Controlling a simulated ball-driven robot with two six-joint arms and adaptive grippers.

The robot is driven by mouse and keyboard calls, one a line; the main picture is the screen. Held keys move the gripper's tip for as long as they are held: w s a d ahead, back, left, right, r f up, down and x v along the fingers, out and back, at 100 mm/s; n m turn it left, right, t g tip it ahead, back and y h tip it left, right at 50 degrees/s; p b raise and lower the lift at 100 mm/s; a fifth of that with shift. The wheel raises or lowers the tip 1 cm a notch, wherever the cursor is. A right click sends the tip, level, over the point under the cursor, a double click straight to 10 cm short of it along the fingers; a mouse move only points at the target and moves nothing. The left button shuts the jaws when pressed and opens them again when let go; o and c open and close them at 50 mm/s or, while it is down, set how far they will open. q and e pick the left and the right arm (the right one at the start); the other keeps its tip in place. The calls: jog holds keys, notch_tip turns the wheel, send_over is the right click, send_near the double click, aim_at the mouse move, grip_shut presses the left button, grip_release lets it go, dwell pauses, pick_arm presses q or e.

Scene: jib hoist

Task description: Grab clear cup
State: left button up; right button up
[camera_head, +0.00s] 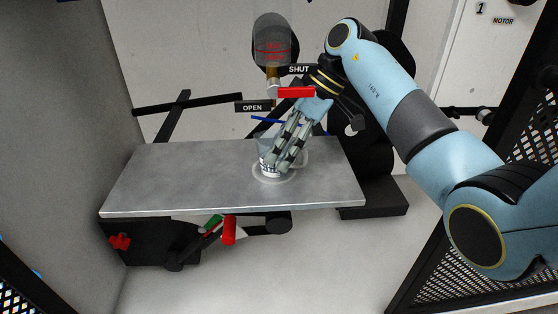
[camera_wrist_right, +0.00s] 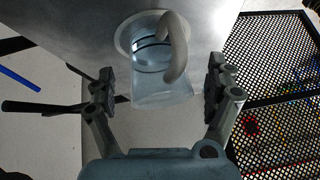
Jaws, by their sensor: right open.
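The clear cup (camera_head: 263,147) stands on a pale ring on the grey metal table and is partly hidden by my right gripper. In the right wrist view the cup (camera_wrist_right: 162,95) is see-through and bluish, with a thick pale handle curving over its upper right side. My right gripper (camera_head: 279,158) comes down from above, its fingers at the cup. In the right wrist view the right gripper (camera_wrist_right: 160,86) is open, with one pad on each side of the cup and a visible gap to both. My left gripper is out of view.
The metal table (camera_head: 170,180) is otherwise bare, with free room left of the cup. Above it hangs a grey container (camera_head: 272,38) with a red-handled valve (camera_head: 296,92) between SHUT and OPEN labels. A red-handled lever (camera_head: 229,230) sits below the front edge.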

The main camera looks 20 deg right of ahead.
jog(key=b+x, duration=0.1)
jog(key=x, duration=0.2)
jog(key=shift+w+a+f, duration=0.1)
jog(key=shift+f, duration=0.15)
jog(key=shift+r, duration=0.1)
jog(key=c, duration=1.3)
